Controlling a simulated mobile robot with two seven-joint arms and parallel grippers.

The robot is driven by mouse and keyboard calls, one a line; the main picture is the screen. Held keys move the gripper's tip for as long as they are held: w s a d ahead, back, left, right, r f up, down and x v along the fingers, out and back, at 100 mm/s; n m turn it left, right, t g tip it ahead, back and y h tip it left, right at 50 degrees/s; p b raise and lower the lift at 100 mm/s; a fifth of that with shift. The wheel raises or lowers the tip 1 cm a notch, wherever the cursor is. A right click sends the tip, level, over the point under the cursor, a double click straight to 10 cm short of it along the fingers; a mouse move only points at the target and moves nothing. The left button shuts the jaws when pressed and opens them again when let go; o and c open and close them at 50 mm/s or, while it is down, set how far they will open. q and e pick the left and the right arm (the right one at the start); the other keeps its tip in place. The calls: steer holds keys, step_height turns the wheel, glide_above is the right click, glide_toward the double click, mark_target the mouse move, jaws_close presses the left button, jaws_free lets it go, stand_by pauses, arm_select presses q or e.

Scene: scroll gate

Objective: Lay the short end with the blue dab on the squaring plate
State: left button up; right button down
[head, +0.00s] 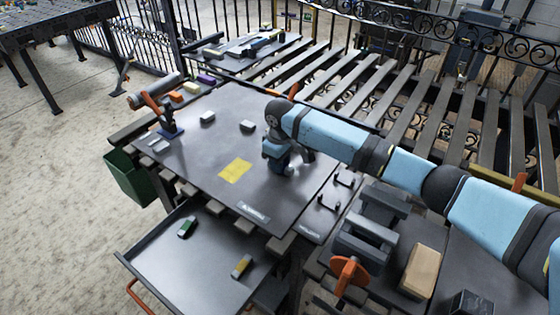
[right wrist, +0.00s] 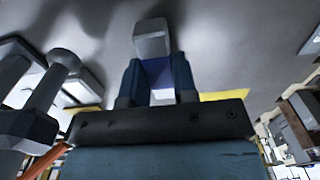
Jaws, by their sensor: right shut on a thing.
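My right gripper (head: 280,163) is low over the large dark plate on the bench (head: 215,150), right of a yellow square patch (head: 235,171). In the right wrist view its two blue fingers (right wrist: 157,80) are shut on a short grey metal end (right wrist: 152,40). A bluish patch shows on this piece between the fingers. In the head view the held piece is mostly hidden by the gripper; I cannot tell whether it touches the plate. Label plates on the bench front are too small to read surely. My left gripper is not in view.
Two grey blocks (head: 207,118) (head: 248,127) lie on the plate. A lower tray (head: 200,265) holds a green-marked piece (head: 187,227) and a yellow-marked piece (head: 242,266). A fixture with an orange handle (head: 350,272) stands front right; slatted gate bars lie behind.

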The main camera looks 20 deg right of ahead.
steer(key=shift+f, duration=0.25)
steer(key=c, duration=0.8)
jaws_free()
steer(key=shift+f, duration=0.1)
step_height(320, 180, up, 14)
steer(key=shift+p, duration=0.45)
